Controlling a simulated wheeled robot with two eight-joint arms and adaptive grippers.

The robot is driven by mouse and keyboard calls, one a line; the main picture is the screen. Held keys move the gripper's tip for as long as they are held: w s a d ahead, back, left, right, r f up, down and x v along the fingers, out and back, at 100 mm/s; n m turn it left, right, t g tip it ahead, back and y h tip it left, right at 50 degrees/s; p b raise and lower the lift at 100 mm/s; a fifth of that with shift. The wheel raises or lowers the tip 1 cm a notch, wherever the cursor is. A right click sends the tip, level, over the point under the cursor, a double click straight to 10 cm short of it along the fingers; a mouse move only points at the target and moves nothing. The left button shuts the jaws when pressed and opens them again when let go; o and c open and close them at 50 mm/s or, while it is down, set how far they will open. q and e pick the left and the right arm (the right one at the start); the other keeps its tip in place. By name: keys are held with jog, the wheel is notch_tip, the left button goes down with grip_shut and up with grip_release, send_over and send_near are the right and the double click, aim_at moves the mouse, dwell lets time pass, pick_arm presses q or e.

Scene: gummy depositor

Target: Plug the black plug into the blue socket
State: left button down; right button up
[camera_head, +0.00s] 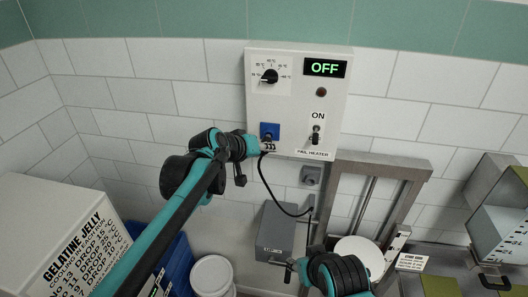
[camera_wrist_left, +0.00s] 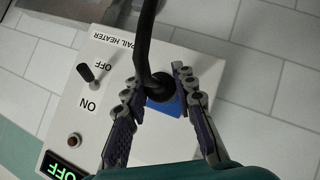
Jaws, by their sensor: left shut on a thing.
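The blue socket (camera_head: 270,131) is on the front of a white control box (camera_head: 289,100); part of it shows behind the plug in the left wrist view (camera_wrist_left: 168,106). My left gripper (camera_head: 259,146) is at the socket's lower edge, with its fingers (camera_wrist_left: 157,85) on both sides of the black plug (camera_wrist_left: 159,88). It is shut on the plug, which overlaps the socket in the wrist view; I cannot tell whether it is seated. The black cord (camera_head: 272,190) hangs from the plug and curves down to the right. My right gripper (camera_head: 294,269) is low, left of its wrist; its jaw state is unclear.
The box has a dial (camera_head: 270,76), an OFF display (camera_head: 325,68) and a toggle switch (camera_head: 316,136). Below are a grey box (camera_head: 281,234) and a metal frame (camera_head: 375,170). A gelatine jelly carton (camera_head: 60,235) stands at the left, a white bucket (camera_head: 212,276) at the bottom.

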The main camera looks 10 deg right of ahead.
pick_arm(q)
jog(key=shift+w+d, duration=0.2)
jog(key=shift+w, duration=0.25)
jog(key=shift+w+d, duration=0.2)
jog(key=shift+w, duration=0.25)
jog(key=c, duration=1.2)
grip_release()
jog(key=shift+o, duration=0.2)
jog(key=v, duration=1.2)
jog(key=shift+s+f, duration=0.1)
